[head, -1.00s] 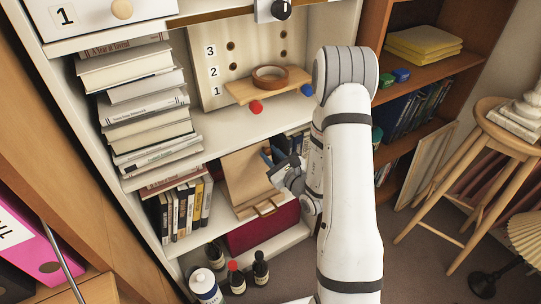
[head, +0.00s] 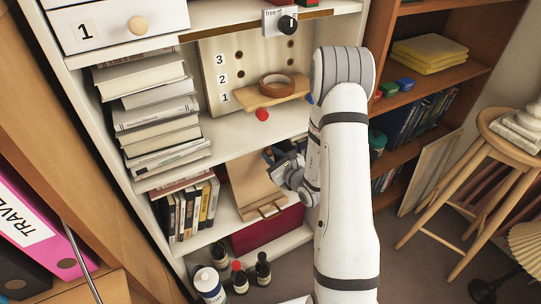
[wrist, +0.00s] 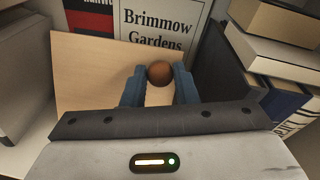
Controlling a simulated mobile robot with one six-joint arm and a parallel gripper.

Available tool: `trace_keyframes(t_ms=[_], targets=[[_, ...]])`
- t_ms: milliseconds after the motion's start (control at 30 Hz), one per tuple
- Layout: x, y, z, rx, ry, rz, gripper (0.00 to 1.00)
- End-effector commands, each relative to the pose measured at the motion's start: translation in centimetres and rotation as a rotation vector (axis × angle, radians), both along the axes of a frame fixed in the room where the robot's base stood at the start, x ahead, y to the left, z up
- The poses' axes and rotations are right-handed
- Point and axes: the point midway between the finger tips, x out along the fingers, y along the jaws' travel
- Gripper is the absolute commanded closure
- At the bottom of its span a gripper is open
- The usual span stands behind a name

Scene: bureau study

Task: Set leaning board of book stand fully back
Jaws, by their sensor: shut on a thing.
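The book stand's pale wooden leaning board (head: 249,184) tilts back on a lower shelf, above a small front ledge (head: 262,211). In the wrist view the board (wrist: 90,82) fills the middle, with a round brown knob (wrist: 160,73) near its upper part. My gripper (head: 272,156) is at the board's upper right in the head view. In the wrist view its blue fingers (wrist: 160,86) are shut on the knob, one on each side. My gripper and arm hide the board's right side in the head view.
Behind the board stand a "Brimmow Gardens" book (wrist: 160,24) and other books. Upright books (head: 186,208) stand left of the stand. A red box (head: 265,230) lies below it, and bottles (head: 240,277) stand lower down.

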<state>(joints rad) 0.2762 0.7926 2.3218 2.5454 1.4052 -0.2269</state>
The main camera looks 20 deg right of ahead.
Motion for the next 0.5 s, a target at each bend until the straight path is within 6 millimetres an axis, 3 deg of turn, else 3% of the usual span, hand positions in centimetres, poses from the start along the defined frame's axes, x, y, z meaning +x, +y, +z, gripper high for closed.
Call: trace_keyframes(t_ms=[233, 267, 500], targets=[[0.10, -0.35, 0.09, 0.000, -0.006, -0.004, 1.00], [0.08, -0.37, 0.09, 0.000, -0.007, -0.005, 0.71], [0.02, -0.55, 0.07, 0.001, -0.006, -0.008, 0.52]])
